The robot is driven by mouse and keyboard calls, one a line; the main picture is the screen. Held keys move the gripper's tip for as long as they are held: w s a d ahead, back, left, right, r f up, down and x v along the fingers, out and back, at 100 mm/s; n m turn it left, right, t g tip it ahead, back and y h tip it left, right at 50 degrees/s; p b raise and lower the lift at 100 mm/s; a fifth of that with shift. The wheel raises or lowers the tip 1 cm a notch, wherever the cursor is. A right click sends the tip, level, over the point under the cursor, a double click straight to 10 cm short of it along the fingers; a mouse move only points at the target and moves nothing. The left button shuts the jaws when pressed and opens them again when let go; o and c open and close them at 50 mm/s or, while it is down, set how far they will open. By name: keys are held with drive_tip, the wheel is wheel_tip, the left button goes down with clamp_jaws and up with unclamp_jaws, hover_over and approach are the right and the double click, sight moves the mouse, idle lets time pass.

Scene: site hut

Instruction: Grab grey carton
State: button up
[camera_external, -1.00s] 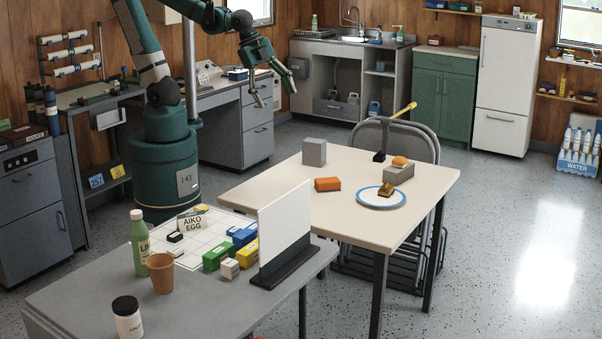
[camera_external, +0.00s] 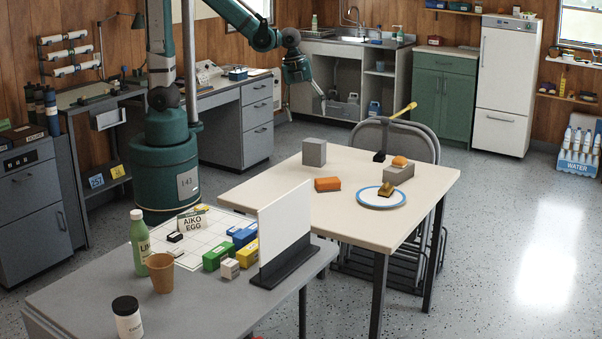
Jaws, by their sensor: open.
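A grey cube-shaped carton (camera_external: 314,152) stands upright at the back left of the cream table. A lower grey block (camera_external: 398,175) sits at the table's right side with a round orange thing (camera_external: 399,162) on top; I cannot tell whether this block is also a carton. My gripper (camera_external: 306,104) is open and empty, with its fingers pointing down. In the picture it is above the grey cube and apart from it, near the sink cabinet behind.
A white upright panel (camera_external: 285,222) stands on the grey front table, near a green bottle (camera_external: 139,241) and several small boxes.

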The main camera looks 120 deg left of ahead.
sight(313, 140)
drive_tip(key=s+a+f+m, duration=0.1)
drive_tip(key=a+f, duration=0.3)
drive_tip(key=a, duration=0.1)
drive_tip(key=s+a+f+m+g, duration=0.1)
drive_tip(key=s+a+f+m, duration=0.1)
drive_tip(key=a+f, duration=0.2)
drive_tip(key=s+a+f+m+h+b, duration=0.1)
drive_tip(key=s+a+f+m, duration=0.1)
drive_tip(key=a+f, duration=0.3)
drive_tip(key=shift+s+a+g, duration=0.2)
drive_tip(key=shift+a+g, duration=0.2)
drive_tip(key=shift+a, duration=0.2)
drive_tip(key=shift+s+a+f, duration=0.25)
drive_tip(key=shift+f, duration=0.1)
drive_tip(key=shift+f, duration=0.15)
drive_tip(key=shift+f+b, duration=0.35)
drive_tip(key=shift+f, duration=0.8)
drive_tip(key=shift+f, duration=0.15)
drive_tip(key=shift+w+f+b, duration=0.15)
drive_tip(key=shift+f+b, duration=0.15)
drive_tip(key=shift+f, duration=0.95)
drive_tip(key=shift+w+f+b, duration=0.1)
drive_tip(key=shift+f+b, duration=0.2)
drive_tip(key=shift+f, duration=0.9)
drive_tip(key=shift+c, duration=0.6)
drive_tip(key=c, duration=0.9)
